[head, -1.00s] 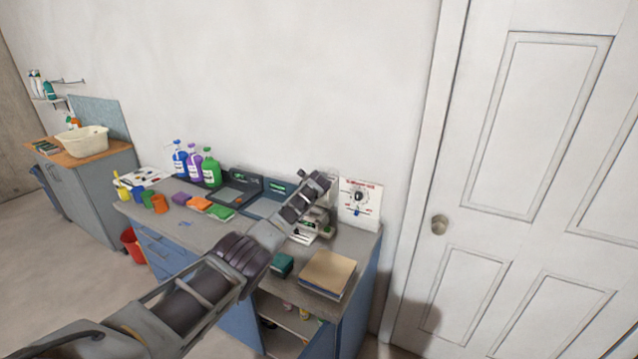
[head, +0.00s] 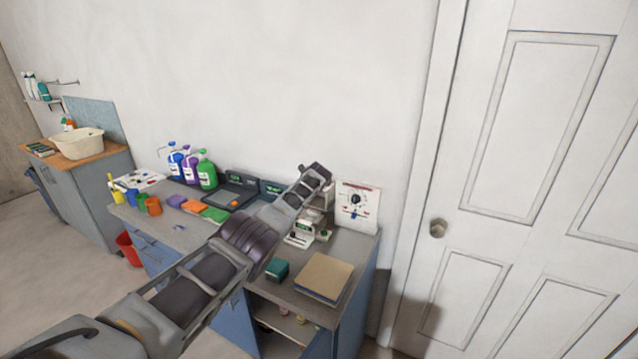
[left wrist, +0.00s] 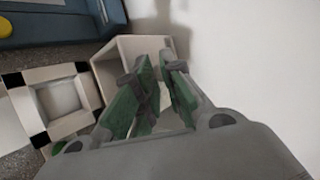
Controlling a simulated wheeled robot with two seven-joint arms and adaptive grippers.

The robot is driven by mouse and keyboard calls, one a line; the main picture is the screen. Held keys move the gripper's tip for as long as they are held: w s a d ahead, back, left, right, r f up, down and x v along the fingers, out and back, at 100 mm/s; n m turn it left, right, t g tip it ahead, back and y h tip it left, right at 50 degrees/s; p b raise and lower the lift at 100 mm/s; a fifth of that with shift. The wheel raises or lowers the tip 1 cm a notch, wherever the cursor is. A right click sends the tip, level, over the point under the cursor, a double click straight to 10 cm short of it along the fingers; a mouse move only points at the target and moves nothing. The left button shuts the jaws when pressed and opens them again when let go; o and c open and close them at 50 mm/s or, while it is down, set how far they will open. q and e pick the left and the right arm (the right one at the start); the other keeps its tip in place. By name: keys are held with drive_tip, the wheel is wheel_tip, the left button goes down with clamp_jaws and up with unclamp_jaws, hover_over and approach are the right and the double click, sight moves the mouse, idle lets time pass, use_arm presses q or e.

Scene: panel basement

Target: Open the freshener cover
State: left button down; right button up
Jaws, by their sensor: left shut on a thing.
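My left gripper, with green finger pads, shows in the left wrist view (left wrist: 156,72). Its fingers are closed in on a thin pale piece, seemingly the freshener cover (left wrist: 163,98), largely hidden between the pads. The fingertips are at a beige, hollow box-like housing (left wrist: 108,66), which seems to be the freshener. In the head view my left arm reaches over the counter, and its wrist end covers much of the small white device (head: 322,220) near the back right. The contact is hidden there. My right gripper is not in view.
A white panel with a black dial (head: 356,203) stands right of the arm. A white square frame with black corners (left wrist: 52,103) is left of the fingers. The wall is close behind.

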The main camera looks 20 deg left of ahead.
use_arm(q)
drive_tip(key=shift+w+a+r, duration=0.15)
drive_tip(key=shift+w+r, duration=0.05)
drive_tip(key=shift+r, duration=0.2)
drive_tip(key=shift+w+a+r, duration=0.1)
drive_tip(key=shift+w+r, duration=0.1)
drive_tip(key=shift+r, duration=0.2)
drive_tip(key=c, duration=2)
unclamp_jaws()
drive_tip(key=o, duration=0.7)
drive_tip(key=shift+s, duration=0.35)
drive_tip(key=shift+c, duration=0.2)
drive_tip(key=shift+w+d+f, duration=0.1)
drive_tip(key=shift+w+f, duration=0.05)
drive_tip(key=shift+f, duration=0.2)
drive_tip(key=shift+d, duration=0.1)
drive_tip(key=shift+v, duration=1.15)
drive_tip(key=shift+v, duration=2.55)
